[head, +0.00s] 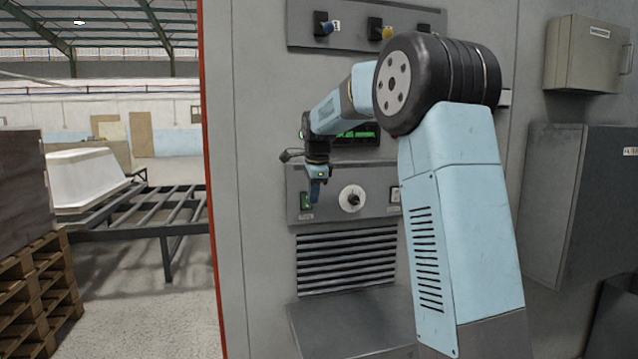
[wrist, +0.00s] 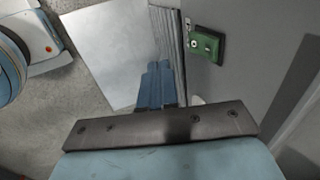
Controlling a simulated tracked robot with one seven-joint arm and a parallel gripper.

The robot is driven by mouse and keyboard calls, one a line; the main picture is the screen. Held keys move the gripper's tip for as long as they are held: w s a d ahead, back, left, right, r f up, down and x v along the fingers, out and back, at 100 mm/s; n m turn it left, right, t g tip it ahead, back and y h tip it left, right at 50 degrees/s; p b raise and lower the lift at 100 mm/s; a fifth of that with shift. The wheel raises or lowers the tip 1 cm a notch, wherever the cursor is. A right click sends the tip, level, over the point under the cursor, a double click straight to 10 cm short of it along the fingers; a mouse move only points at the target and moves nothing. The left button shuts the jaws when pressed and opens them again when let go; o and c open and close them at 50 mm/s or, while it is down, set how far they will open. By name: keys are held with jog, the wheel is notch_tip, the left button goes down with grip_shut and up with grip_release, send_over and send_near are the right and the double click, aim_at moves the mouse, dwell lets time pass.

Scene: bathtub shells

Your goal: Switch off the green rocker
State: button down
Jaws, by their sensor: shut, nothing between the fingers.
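The green rocker (head: 306,200) is at the left end of a dark control panel on the grey cabinet front. It also shows in the wrist view (wrist: 207,47), upper right, as a green block with small white marks. I cannot tell which way it is tipped. My gripper (head: 315,200) points down just right of the rocker in the head view and partly overlaps its edge. In the wrist view my gripper's blue fingers (wrist: 158,66) are together and empty, left of the rocker. A gap shows there, with no clear contact.
A round white dial (head: 352,198) and a pale switch (head: 395,194) share the panel. A lit green display (head: 362,134) sits above, partly behind my arm. Slatted vents (head: 346,262) and a grey ledge (head: 350,325) lie below. Another panel with knobs (head: 350,30) is higher up.

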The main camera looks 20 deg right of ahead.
jog(key=shift+w+f, duration=0.5)
jog(key=shift+w, duration=0.3)
jog(key=shift+w+f, duration=0.5)
jog(key=shift+w, duration=0.25)
jog(key=shift+w+f, duration=0.5)
jog(key=shift+w, duration=0.3)
jog(key=shift+d, duration=0.1)
